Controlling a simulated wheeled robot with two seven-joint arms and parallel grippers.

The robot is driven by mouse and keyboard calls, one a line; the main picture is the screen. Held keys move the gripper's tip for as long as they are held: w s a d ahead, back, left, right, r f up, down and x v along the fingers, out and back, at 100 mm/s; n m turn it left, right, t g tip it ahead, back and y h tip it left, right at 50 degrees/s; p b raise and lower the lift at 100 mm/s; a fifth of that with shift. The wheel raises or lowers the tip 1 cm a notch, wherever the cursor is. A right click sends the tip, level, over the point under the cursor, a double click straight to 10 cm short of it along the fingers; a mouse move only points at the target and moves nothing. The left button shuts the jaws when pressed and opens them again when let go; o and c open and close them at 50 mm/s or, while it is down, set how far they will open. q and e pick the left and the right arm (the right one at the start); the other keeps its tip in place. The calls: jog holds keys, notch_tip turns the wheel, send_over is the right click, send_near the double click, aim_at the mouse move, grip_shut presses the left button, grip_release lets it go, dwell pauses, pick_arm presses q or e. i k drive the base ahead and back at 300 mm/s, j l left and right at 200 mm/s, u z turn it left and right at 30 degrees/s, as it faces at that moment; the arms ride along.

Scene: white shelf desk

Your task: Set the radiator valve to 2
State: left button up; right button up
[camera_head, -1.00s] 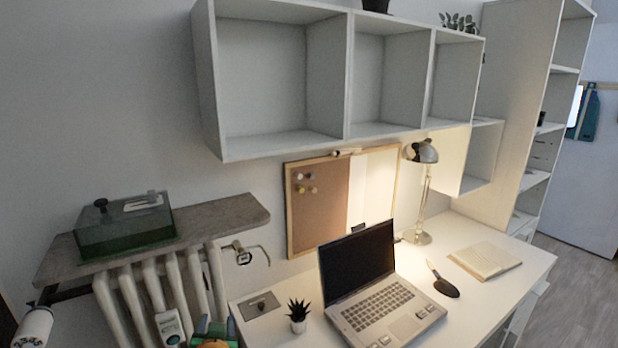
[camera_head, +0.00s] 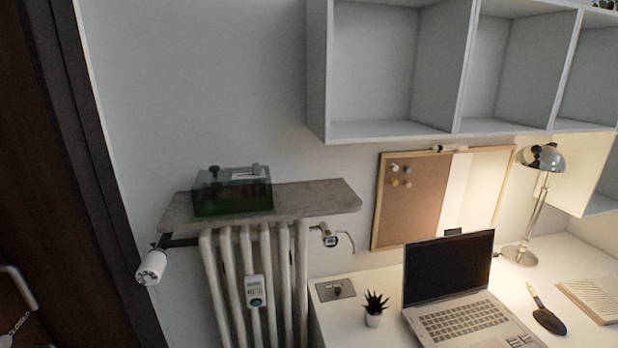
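The radiator valve, a white cylindrical knob (camera_head: 151,267), sticks out at the left end of the white ribbed radiator (camera_head: 232,285), below the shelf board. It is tilted, and its number marks are too small to read. A small metal fitting (camera_head: 328,236) with a thin pipe is at the radiator's right end. Neither of my grippers is in view, and nothing touches the valve.
A wooden shelf board (camera_head: 310,200) over the radiator carries a green transparent box (camera_head: 232,195). A white meter (camera_head: 255,291) is on the radiator's front. A dark door (camera_head: 50,200) is at left. The desk (camera_head: 345,312) with laptop (camera_head: 450,265) and plant (camera_head: 374,307) is at right.

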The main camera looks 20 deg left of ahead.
aim_at(151, 269)
jog(key=u, duration=1.7)
